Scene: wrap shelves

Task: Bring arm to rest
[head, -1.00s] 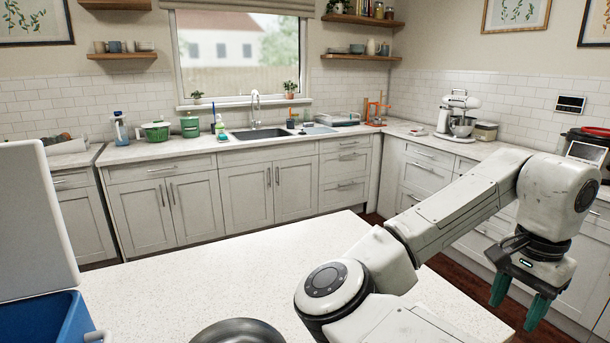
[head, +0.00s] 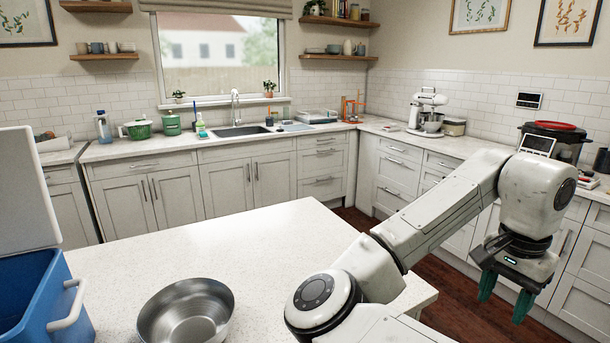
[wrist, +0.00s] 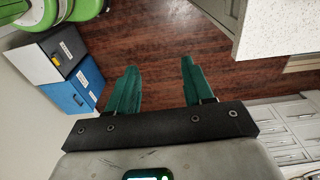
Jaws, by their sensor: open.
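My gripper (head: 505,297) hangs at the right of the head view, pointing down past the right end of the island counter. Its two green fingers are apart with nothing between them. In the wrist view my gripper (wrist: 160,85) is also open and empty, over the dark wood floor (wrist: 165,50). My white arm runs from the bottom middle of the head view up to the right, then bends down.
The island counter (head: 260,240) holds a metal bowl (head: 187,313) and a blue cooler (head: 45,300) with its white lid up. Along the back counter stand a sink (head: 240,131), a stand mixer (head: 428,110) and a red-lidded cooker (head: 553,135). Floor lies open beneath my gripper.

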